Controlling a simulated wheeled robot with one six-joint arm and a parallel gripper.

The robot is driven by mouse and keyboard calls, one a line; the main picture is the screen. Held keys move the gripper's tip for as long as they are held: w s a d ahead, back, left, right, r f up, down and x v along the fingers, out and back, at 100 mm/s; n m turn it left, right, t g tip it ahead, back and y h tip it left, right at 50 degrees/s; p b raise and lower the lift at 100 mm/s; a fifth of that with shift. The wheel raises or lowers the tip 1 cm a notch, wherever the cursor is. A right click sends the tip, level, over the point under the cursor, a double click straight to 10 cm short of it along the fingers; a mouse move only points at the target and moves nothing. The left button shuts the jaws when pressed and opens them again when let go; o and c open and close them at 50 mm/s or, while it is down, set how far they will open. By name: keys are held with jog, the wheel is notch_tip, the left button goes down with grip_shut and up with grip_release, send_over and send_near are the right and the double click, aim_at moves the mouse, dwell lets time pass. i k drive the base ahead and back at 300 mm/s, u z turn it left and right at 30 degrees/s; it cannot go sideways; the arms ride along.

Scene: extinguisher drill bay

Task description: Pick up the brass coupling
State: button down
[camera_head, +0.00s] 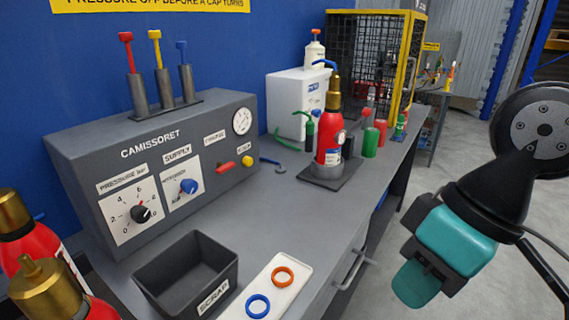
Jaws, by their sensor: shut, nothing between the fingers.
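No loose brass coupling can be made out on the bench. Brass-coloured fittings top the red extinguishers: one fitting (334,95) is on the extinguisher (328,138) standing in a dark holder at mid-bench, and another (40,285) is on an extinguisher at the lower left. A further brass top (13,212) shows behind that one. I cannot tell which of these, if any, is the coupling. My gripper (416,284), with teal parts, is at the right, out over the floor beyond the bench edge, apart from everything. It is shut and empty.
A grey control console (150,150) lines the back of the bench. A scrap bin (185,270) and a white tray (290,262) with orange and blue rings are in front. A white box (290,95) and a yellow-framed mesh cage (375,55) stand farther back. Floor at right is clear.

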aim_at(333, 84)
jog(key=z, duration=1.25)
jog(key=i, duration=2.25)
jog(key=u, duration=2.4)
